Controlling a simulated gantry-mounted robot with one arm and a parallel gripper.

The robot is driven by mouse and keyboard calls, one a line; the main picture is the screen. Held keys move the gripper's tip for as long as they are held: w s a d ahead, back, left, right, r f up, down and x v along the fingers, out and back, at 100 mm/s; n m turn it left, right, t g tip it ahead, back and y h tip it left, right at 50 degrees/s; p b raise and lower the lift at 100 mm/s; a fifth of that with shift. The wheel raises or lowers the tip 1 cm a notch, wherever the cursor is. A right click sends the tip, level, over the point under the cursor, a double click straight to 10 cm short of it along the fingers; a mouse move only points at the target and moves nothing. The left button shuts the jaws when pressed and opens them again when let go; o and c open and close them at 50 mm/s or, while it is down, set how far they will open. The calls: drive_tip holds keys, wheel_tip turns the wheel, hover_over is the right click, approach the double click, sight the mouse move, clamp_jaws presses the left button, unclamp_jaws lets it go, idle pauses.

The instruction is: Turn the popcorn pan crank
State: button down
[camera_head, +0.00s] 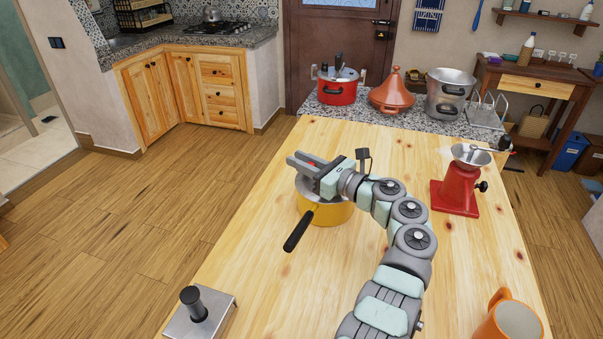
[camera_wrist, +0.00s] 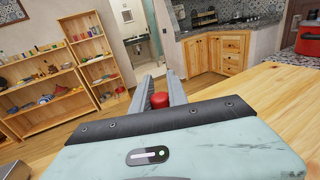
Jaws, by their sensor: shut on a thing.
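The popcorn pan (camera_head: 328,212) is a yellow pot with a long black handle (camera_head: 299,230) pointing toward the lower left. It stands on the wooden table in the head view. My gripper (camera_head: 303,160) is above the pan, over its top. Its fingers are shut on the red crank knob, which shows between the fingers in the wrist view (camera_wrist: 159,100). Only a bit of red shows between the fingers in the head view. The crank arm and most of the pan's lid are hidden behind my gripper.
A red grinder (camera_head: 459,188) stands on the table to the right, and an orange mug (camera_head: 492,325) at the front right. A metal press (camera_head: 199,313) lies front left. Pots, including a red pot (camera_head: 337,92), stand on the stone counter behind.

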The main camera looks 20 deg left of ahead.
drive_tip(key=shift+s+d+n+g+b, duration=0.15)
drive_tip(key=shift+s+n+g+b, duration=0.15)
drive_tip(key=shift+n+g+b, duration=0.8)
drive_tip(key=shift+m+b, duration=0.4)
drive_tip(key=shift+m, duration=0.1)
drive_tip(key=c, duration=1.3)
unclamp_jaws()
drive_tip(key=d+p, duration=0.1)
drive_tip(key=d, duration=0.2)
drive_tip(key=s+d, duration=0.1)
drive_tip(key=d, duration=0.3)
drive_tip(key=d+p, duration=0.1)
drive_tip(key=d, duration=0.2)
drive_tip(key=shift+s+d+p, duration=0.3)
drive_tip(key=shift+s+p, duration=0.05)
drive_tip(key=shift+s, duration=0.05)
